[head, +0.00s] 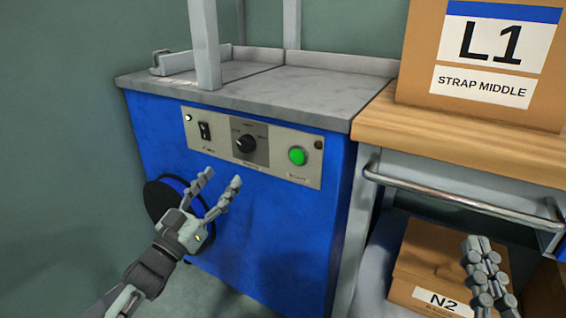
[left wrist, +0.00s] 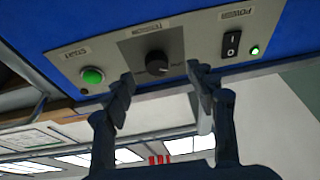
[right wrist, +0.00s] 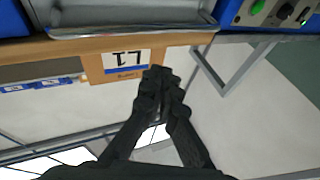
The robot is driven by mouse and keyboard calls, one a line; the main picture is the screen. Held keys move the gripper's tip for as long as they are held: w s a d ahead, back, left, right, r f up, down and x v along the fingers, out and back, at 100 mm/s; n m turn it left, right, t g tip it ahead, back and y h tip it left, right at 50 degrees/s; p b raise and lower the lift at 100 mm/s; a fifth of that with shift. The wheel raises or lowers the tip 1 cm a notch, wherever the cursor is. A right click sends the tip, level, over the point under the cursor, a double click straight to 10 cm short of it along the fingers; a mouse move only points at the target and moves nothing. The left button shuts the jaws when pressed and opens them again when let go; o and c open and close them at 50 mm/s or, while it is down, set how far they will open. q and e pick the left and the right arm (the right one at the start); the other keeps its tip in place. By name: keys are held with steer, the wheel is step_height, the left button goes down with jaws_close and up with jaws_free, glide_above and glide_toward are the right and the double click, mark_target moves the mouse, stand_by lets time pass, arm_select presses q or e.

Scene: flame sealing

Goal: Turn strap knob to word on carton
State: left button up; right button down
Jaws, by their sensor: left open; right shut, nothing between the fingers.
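The strap knob (head: 246,144) is a black dial on the beige control panel (head: 220,154) of the blue machine (head: 270,230). It also shows in the left wrist view (left wrist: 157,63), between and beyond the fingertips. The carton (head: 480,104) stands on a wooden top and reads "L1" and "STRAP MIDDLE". My left gripper (head: 222,178) is open, apart from the knob, below and to its left in the head view. My right gripper (head: 480,243) is shut and empty, in front of the cart's lower shelf. The small words around the knob are too small to read.
On the panel are a black power switch (head: 204,130) with a small light and a green button (head: 297,156). A metal rail (head: 460,196) runs along the wooden bench (head: 470,140). A carton marked "N2" (head: 440,262) sits below. Grey posts (head: 205,45) rise from the machine's top.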

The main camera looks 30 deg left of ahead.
mark_target(243, 149)
arm_select(q)
steer(key=shift+m+t+h, duration=0.3)
steer(key=shift+t+h, duration=0.1)
steer(key=shift+h, duration=0.2)
steer(key=x, duration=0.5)
steer(key=r+x, duration=0.1)
steer(key=x, duration=0.2)
steer(key=shift+d, duration=0.3)
arm_select(e)
steer(key=shift+s+d+r+t, duration=0.1)
steer(key=shift+s+r+t, duration=0.2)
steer(key=shift+r, duration=0.3)
steer(key=shift+s+d+r+t, duration=0.15)
steer(key=shift+r+t, duration=0.15)
steer(key=shift+r, duration=0.25)
arm_select(q)
steer(key=shift+c, duration=0.3)
steer(key=c, duration=1.1)
